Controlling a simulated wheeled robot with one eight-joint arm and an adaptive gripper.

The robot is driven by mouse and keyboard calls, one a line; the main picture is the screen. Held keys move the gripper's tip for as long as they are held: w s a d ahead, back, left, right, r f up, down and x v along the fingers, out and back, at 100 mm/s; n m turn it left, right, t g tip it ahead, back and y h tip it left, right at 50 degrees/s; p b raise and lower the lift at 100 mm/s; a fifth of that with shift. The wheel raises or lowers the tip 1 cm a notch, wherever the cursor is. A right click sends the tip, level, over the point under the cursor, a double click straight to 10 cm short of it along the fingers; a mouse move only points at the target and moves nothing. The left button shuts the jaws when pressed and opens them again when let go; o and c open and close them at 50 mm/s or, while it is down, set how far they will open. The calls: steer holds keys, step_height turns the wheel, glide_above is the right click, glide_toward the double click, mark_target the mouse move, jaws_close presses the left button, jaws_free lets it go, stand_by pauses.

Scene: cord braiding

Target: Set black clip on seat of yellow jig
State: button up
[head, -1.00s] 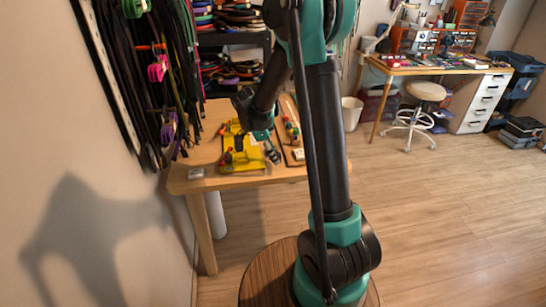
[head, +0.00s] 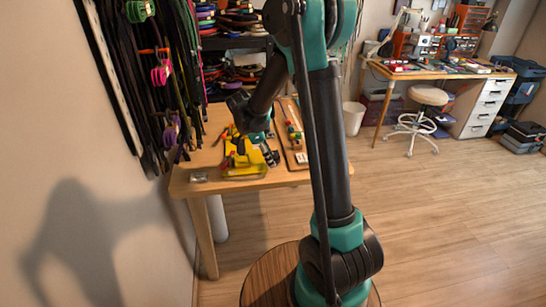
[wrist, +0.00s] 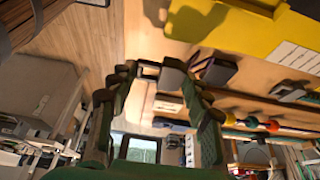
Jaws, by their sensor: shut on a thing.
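The yellow jig (head: 245,170) lies on the wooden table's near part in the head view. Its yellow body also fills the upper right of the wrist view (wrist: 250,28). My gripper (head: 270,155) is low over the table at the jig's right side. In the wrist view, my gripper (wrist: 150,72) has its dark green fingers shut on a small dark piece, seemingly the black clip (wrist: 148,70). The clip is apart from the yellow jig in that view. It is too small to make out in the head view, and the jig's seat cannot be told clearly.
A wooden board with coloured beads (head: 293,125) lies right of the jig. A small grey item (head: 198,177) sits at the table's near left corner. Cords (head: 165,80) hang on the left wall. In the wrist view, a dark block (wrist: 217,70) lies near the jig.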

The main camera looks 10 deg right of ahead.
steer(key=shift+a, duration=5.7)
steer(key=shift+w, duration=0.1)
steer(key=shift+w, duration=3.15)
steer(key=shift+f, duration=1)
steer(key=o, duration=1.2)
steer(key=shift+r, duration=0.1)
